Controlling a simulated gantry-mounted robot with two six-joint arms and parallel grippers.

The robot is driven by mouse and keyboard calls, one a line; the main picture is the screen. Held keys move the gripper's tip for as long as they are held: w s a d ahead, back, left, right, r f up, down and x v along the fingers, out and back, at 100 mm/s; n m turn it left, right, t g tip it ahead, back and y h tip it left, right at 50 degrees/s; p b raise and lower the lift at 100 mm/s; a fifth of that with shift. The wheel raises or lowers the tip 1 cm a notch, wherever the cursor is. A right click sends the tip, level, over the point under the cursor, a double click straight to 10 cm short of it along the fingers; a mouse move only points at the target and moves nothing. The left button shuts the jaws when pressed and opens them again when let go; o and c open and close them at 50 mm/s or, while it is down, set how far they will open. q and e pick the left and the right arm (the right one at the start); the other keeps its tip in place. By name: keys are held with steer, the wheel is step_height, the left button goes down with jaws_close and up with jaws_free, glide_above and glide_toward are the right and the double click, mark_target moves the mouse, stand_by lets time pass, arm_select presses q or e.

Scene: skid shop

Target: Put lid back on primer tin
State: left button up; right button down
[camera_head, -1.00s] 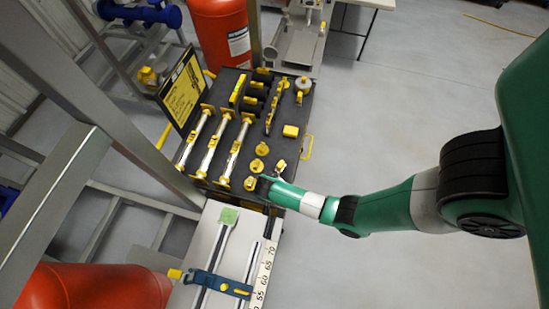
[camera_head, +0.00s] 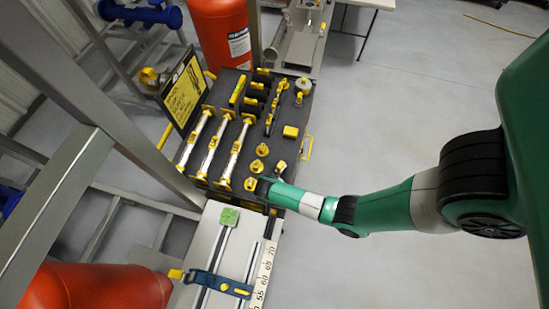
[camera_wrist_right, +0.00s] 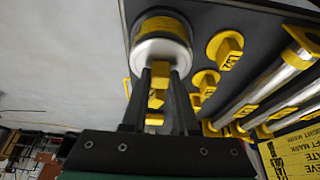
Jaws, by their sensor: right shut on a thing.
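My right gripper (camera_wrist_right: 160,72) sits at the near right corner of the tool cabinet's dark top in the head view (camera_head: 265,184). I cannot tell whether lid and tin are fully seated together. In the head view my arm hides most of both. My left gripper is not in view.
Yellow round knobs (camera_wrist_right: 225,48) stand close beside the gripper. Silver bars (camera_head: 214,143), a yellow block (camera_head: 291,131) and a yellow sign (camera_head: 184,93) are farther off on the cabinet. A bench with a ruler (camera_head: 264,269) adjoins it. Open floor lies right.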

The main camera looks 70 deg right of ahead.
steer(key=shift+f+p, duration=0.15)
steer(key=shift+p, duration=0.75)
stand_by(1.5)
stand_by(0.4)
steer(key=shift+c, duration=0.6)
jaws_free()
step_height(320, 180, up, 7)
steer(key=p, duration=0.8)
jaws_close()
stand_by(0.5)
